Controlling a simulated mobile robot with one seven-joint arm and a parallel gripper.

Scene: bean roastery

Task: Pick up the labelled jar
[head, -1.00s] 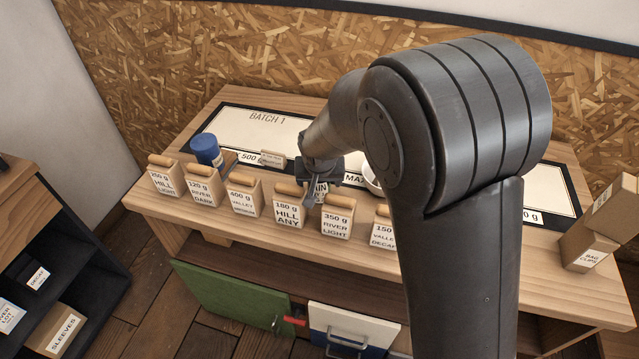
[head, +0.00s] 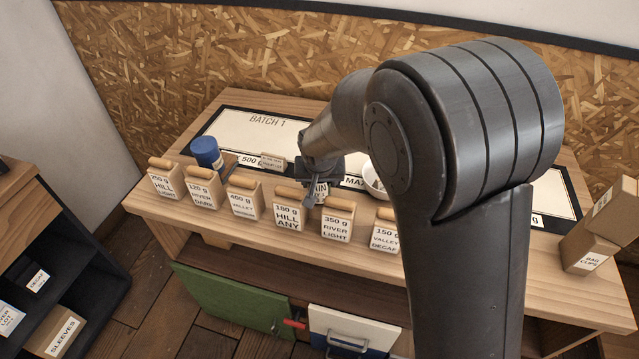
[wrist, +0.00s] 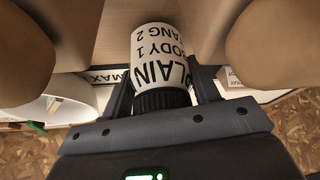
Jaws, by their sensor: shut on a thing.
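A jar with a white label reading "PLAIN BODY 1 TANG 2" and a black ribbed lid (wrist: 163,101) is between my fingers in the wrist view, with its label (wrist: 163,60) facing the camera. My gripper (head: 318,190) is shut on the jar. In the wrist view my gripper (wrist: 163,88) has a finger on each side of it. In the head view only a corner of the jar's label (head: 321,191) shows behind my gripper, between the row of labelled blocks and the mat. Whether its base touches the table is hidden.
Several wooden-handled, labelled blocks, such as "180 g HILL ANY" (head: 289,213) and "350 g RIVER LIGHT" (head: 337,223), line the table's front edge close to the jar. A blue-lidded jar (head: 207,150) stands at left. A white bowl (head: 374,185) is just right of my gripper.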

